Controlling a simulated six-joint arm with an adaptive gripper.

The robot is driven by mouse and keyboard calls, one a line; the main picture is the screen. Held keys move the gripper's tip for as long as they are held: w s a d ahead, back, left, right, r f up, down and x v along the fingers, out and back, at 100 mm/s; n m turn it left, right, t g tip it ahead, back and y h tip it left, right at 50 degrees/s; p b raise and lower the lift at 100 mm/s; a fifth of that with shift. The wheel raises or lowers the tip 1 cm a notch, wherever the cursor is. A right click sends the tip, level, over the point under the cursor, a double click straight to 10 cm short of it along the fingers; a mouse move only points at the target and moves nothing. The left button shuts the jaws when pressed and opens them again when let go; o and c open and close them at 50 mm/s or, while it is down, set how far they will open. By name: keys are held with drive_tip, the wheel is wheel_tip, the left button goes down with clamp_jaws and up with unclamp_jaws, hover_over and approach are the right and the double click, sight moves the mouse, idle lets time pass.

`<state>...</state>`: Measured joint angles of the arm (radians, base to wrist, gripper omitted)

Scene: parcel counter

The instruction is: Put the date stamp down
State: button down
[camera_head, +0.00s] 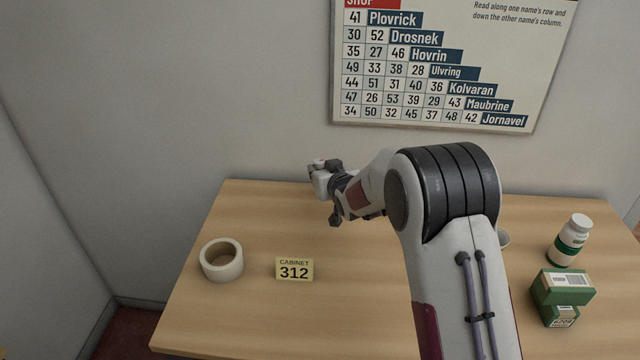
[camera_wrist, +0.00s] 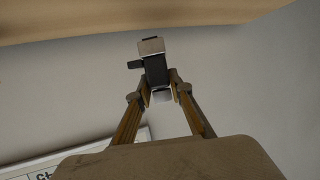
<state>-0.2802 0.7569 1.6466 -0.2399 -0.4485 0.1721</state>
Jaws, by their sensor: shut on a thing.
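My gripper (camera_wrist: 161,94) is shut on the date stamp (camera_wrist: 155,68), a small black and grey thing held between the two fingertips in the wrist view. In the head view my gripper (camera_head: 325,182) is at the far left-middle of the wooden counter (camera_head: 235,215), close to the back wall. The stamp is too small there to tell clearly from the fingers. In the wrist view the stamp shows against the grey wall, with a strip of wood at the top. I cannot tell its exact height above the counter.
A white bottle (camera_head: 571,240) and green boxes (camera_head: 563,288) stand at the right. A number chart (camera_head: 440,75) hangs behind.

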drive_tip(key=shift+f, duration=0.25)
drive_tip(key=shift+f, duration=1.9)
drive_tip(key=shift+f, duration=0.1)
drive_tip(key=c, duration=1.8)
unclamp_jaws()
drive_tip(key=shift+s+d+r, duration=0.1)
drive_tip(key=shift+s+r, duration=0.1)
drive_tip(key=shift+v, duration=5.75)
